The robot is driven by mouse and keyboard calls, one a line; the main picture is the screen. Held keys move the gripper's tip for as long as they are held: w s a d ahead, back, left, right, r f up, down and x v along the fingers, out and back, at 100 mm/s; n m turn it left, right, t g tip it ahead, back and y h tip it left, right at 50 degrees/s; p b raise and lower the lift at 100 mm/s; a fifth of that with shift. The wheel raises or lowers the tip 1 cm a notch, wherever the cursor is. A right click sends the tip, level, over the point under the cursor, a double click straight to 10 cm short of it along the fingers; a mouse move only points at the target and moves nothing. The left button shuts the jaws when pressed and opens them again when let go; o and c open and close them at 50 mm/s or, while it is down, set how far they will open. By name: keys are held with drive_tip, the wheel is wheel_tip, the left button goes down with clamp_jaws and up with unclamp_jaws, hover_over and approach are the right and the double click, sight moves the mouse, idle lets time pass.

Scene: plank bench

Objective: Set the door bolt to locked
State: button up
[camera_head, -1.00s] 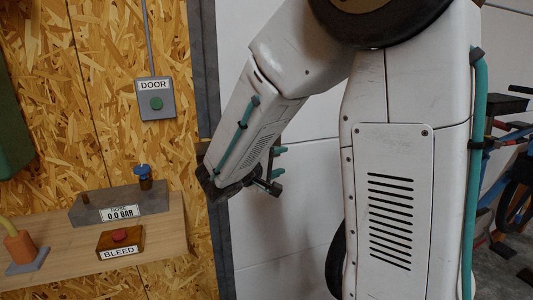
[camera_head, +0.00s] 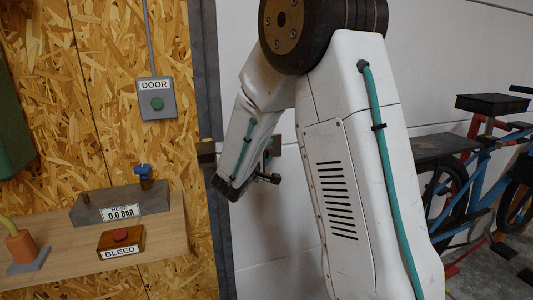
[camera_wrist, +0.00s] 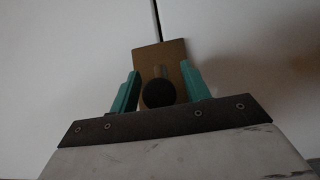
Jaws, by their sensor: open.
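In the wrist view, a tan-brown bolt plate (camera_wrist: 173,53) is fixed on the pale door. A dark round knob (camera_wrist: 158,93) stands in front of it. My gripper (camera_wrist: 162,80) is open, with one teal finger on each side of the knob; I cannot tell whether either touches it. In the head view, my gripper (camera_head: 266,166) is close to the white door, beside the dark door frame. A small edge of the bolt plate (camera_head: 275,145) shows behind it, and a brownish catch (camera_head: 206,148) sits on the frame. The rest of the bolt is hidden by my arm.
A wooden shelf (camera_head: 165,246) below carries a gauge block (camera_head: 121,204), a BLEED button box (camera_head: 120,241) and an orange fitting (camera_head: 22,246). Bicycles (camera_head: 470,190) stand at right.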

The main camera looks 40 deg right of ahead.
clamp_jaws()
drive_tip(key=shift+w+a, duration=0.25)
drive_tip(key=shift+a, duration=0.6)
drive_tip(key=shift+w+a, duration=0.25)
drive_tip(key=shift+a, duration=0.6)
drive_tip(key=shift+w+a, duration=0.25)
drive_tip(key=shift+a, duration=0.6)
drive_tip(key=shift+c, duration=1.4)
unclamp_jaws()
drive_tip(key=shift+o, duration=1.4)
drive_tip(key=shift+a, duration=0.25)
drive_tip(key=shift+d, duration=0.15)
drive_tip(key=v, duration=0.8)
